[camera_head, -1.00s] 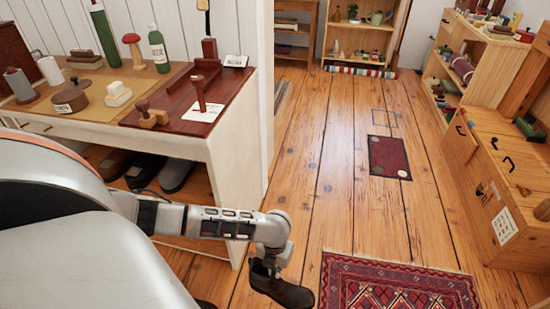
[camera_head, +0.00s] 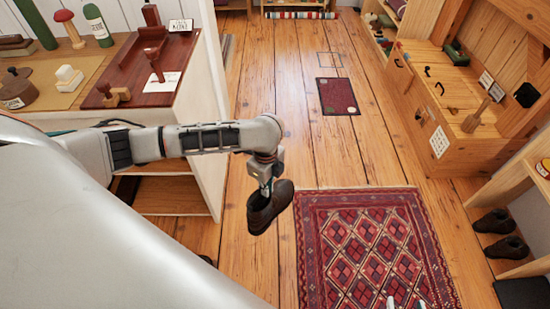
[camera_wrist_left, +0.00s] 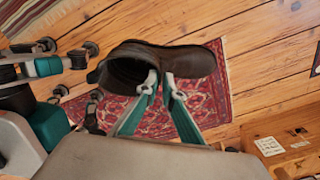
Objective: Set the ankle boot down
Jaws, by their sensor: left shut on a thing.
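The dark brown ankle boot (camera_head: 268,212) hangs from my left gripper (camera_head: 266,184), above the wooden floor beside the rug's left edge. In the left wrist view the boot (camera_wrist_left: 190,62) lies across the fingertips, its dark opening at the left. My left gripper (camera_wrist_left: 160,83) is shut on the boot's rim, one finger over each side of its wall. My right gripper (camera_head: 406,303) shows only as two pale fingertips, spaced apart, at the bottom edge over the rug. Nothing shows between them.
A patterned red rug (camera_head: 370,240) covers the floor right of the boot. A low shelf (camera_head: 478,198) at the right holds a pair of dark shoes (camera_head: 497,222). A wooden bench (camera_head: 447,120) stands beyond. A small dark red mat (camera_head: 337,96) lies farther off. Bare floor runs between.

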